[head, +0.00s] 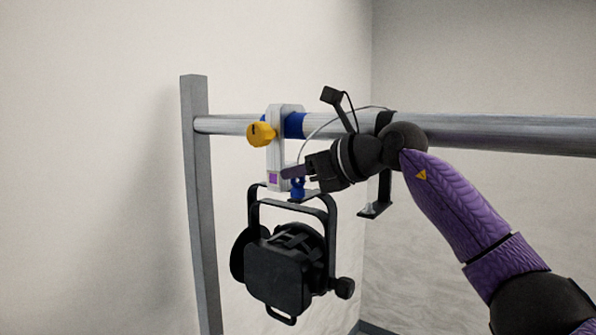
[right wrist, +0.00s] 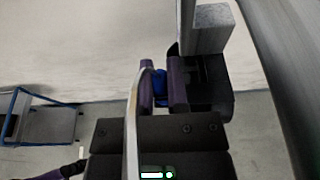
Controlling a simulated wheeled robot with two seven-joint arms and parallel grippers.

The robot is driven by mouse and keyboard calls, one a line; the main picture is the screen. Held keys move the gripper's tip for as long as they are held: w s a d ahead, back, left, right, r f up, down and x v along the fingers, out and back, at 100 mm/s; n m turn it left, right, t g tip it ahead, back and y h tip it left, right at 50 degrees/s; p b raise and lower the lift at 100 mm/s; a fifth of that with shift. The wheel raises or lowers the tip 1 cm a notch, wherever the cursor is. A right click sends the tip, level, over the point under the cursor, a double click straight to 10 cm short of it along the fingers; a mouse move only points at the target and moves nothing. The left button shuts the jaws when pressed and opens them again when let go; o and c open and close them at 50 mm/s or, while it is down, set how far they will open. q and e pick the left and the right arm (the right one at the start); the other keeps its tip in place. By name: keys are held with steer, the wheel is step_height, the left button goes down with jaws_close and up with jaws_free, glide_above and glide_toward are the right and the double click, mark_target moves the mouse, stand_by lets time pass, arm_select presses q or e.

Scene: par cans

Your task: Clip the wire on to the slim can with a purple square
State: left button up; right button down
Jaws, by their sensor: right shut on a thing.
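A black slim can (head: 278,270) hangs by its yoke from a light-grey clamp (head: 285,125) on the pipe. The clamp has a yellow knob, a blue part at the pipe and a purple square (head: 273,178) low on its face. My right gripper (head: 293,172) is at the clamp's lower end, just above the yoke, shut on the thin grey wire (head: 313,136), which loops up to the pipe. In the right wrist view the wire (right wrist: 131,115) runs close past the purple fingers, with a blue part (right wrist: 160,85) showing between them. The exact grip point is hidden. My left gripper is out of view.
The horizontal pipe (head: 500,133) runs from a grey post (head: 196,200) to the right edge. A black bracket (head: 372,210) hangs from the pipe behind my right wrist. A blue-framed cart (right wrist: 40,118) stands on the floor at left. The space left of the can is clear.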

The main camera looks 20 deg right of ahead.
steer(key=c, duration=0.6)
jaws_free()
steer(key=shift+o, duration=0.2)
steer(key=shift+s, duration=0.1)
steer(key=b+v, duration=0.3)
steer(key=v, duration=0.6)
steer(key=shift+s+d+r, duration=0.15)
steer(key=shift+s+d, duration=0.1)
steer(key=shift+d, duration=0.05)
